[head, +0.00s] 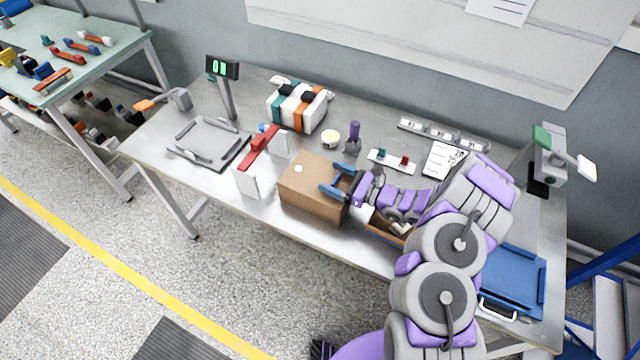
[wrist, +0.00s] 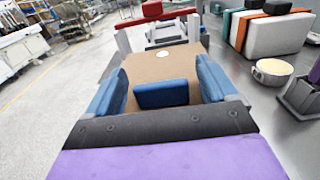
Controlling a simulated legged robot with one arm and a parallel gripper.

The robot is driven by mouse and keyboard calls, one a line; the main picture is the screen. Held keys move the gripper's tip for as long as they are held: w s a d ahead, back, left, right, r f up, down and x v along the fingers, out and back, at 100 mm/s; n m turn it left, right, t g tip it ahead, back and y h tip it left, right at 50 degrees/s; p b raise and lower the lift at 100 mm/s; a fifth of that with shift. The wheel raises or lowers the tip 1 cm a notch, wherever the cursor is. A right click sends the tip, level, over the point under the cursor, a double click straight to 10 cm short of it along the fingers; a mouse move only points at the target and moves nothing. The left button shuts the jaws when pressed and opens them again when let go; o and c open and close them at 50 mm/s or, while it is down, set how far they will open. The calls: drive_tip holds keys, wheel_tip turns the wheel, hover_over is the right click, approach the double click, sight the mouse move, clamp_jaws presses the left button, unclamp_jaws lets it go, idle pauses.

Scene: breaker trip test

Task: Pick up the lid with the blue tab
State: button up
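A brown box-shaped piece (head: 312,190) with a flat top sits near the front edge of the metal bench. A white round spot (wrist: 162,55) is on its top. A blue tab (wrist: 161,94) stands between my gripper's blue fingers in the wrist view, with gaps on both sides. My gripper (head: 331,177) is open over the right part of the brown top. It also shows in the wrist view (wrist: 161,68). I cannot tell where the lid ends and the box below begins. My arm hides part of the bench to the right.
A red bar on white uprights (head: 262,149) stands left of the box. A grey tray (head: 208,143) lies farther left. A striped white case (head: 299,106) and a small round cup (head: 331,139) are behind. A blue tray (head: 515,280) lies at right. An open brown bin is partly hidden under my arm.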

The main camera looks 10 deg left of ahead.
drive_tip(key=shift+d, duration=0.1)
drive_tip(key=c, duration=1.3)
drive_tip(key=shift+r, duration=0.15)
